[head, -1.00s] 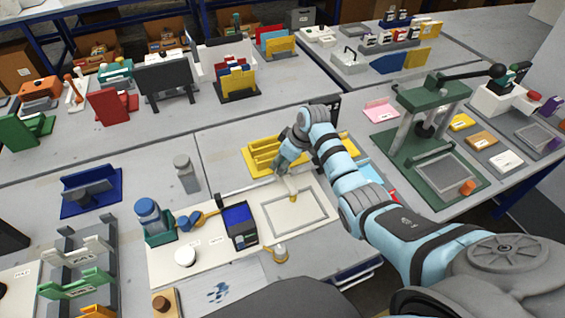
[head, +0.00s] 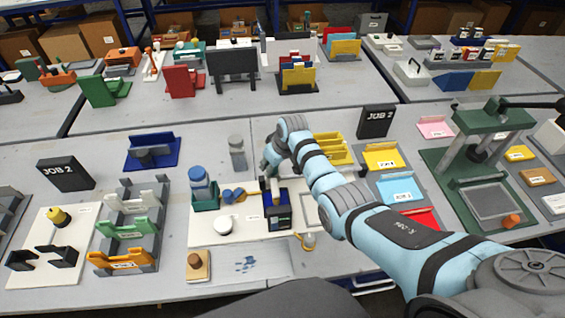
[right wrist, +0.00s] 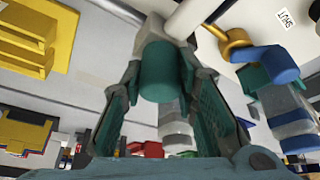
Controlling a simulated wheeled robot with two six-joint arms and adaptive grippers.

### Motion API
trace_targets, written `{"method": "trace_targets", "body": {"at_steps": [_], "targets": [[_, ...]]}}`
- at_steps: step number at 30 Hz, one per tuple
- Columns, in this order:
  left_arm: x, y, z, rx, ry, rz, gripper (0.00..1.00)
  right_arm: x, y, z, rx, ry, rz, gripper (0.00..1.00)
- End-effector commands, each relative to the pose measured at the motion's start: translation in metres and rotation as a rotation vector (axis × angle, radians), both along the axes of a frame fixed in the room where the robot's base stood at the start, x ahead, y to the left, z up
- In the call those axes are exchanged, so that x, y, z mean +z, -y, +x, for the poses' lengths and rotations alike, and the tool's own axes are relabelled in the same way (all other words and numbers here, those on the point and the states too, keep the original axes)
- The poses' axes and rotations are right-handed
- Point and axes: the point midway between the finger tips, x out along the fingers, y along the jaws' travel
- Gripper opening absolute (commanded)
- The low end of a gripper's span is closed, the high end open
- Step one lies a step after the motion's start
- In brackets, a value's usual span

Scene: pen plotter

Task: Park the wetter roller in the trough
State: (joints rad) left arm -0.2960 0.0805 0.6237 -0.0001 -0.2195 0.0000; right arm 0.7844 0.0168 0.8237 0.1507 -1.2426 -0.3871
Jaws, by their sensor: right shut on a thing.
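My right gripper (head: 270,174) is shut on a teal cylindrical grip (right wrist: 158,72), which appears to be the wetter roller's handle. In the right wrist view the grip sits between the fingers, with a pale white cylinder (right wrist: 192,14) beyond it. In the head view the gripper is just behind and above a small black box with a dark blue inside (head: 277,210), which looks like the trough. A pale part of the held tool shows at the box's back edge. I cannot tell whether it touches or sits inside. My left gripper is not in view.
Left of the box are a blue lever knob (head: 228,195), a blue bottle in a teal holder (head: 200,188) and a white puck (head: 223,225). A grey bottle (head: 237,152) stands behind, a yellow rack (head: 335,150) to the right. A small brass-and-white piece (head: 306,240) lies in front.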

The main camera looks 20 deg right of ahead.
Motion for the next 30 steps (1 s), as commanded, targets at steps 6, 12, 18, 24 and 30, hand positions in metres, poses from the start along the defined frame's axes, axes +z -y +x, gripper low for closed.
{"method": "trace_targets", "body": {"at_steps": [6,12,18,24,30], "targets": [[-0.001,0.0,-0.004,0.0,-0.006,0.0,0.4,0.0,-0.007,0.0,0.003,-0.001,0.01,0.0],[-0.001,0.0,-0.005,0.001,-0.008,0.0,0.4,0.0,-0.007,0.0,0.003,-0.001,0.011,0.37],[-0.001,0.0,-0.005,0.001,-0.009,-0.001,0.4,0.0,-0.004,0.0,-0.001,0.0,0.009,0.48],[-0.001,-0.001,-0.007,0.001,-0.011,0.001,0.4,0.002,-0.002,-0.001,-0.003,0.001,0.007,0.48],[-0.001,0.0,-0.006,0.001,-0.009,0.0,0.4,0.027,0.001,-0.01,-0.003,0.004,0.006,0.48]]}}
